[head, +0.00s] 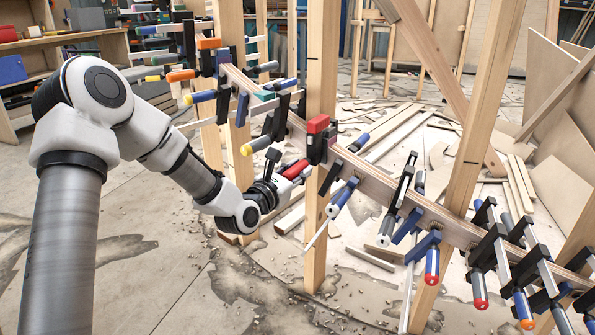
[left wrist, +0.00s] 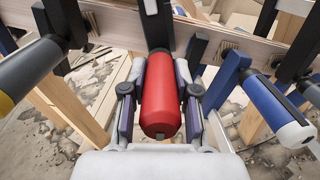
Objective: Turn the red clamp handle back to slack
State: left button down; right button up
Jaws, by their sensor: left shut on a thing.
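The red clamp handle (head: 295,169) sticks out toward me from a clamp with a red head (head: 318,124) on the curved wooden stringer (head: 353,163). In the left wrist view the red handle (left wrist: 161,100) fills the middle, its rounded end pointing at the camera. My left gripper (head: 282,174) is shut on the handle, with one finger on each side of it in the left wrist view (left wrist: 159,95). The clamp's screw and pad are mostly hidden behind the handle and fingers. My right gripper is not in view.
Several clamps with blue-and-white handles (head: 342,197) and yellow-tipped ones (head: 257,145) line the stringer close on both sides. Upright wooden posts (head: 321,70) hold it. Cut boards (head: 400,130) and debris litter the floor. A shelf (head: 70,45) stands at the back left.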

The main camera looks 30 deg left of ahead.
pick_arm(q)
jog(key=c, duration=0.9)
grip_release()
jog(key=shift+o, duration=0.2)
jog(key=s, duration=1.2)
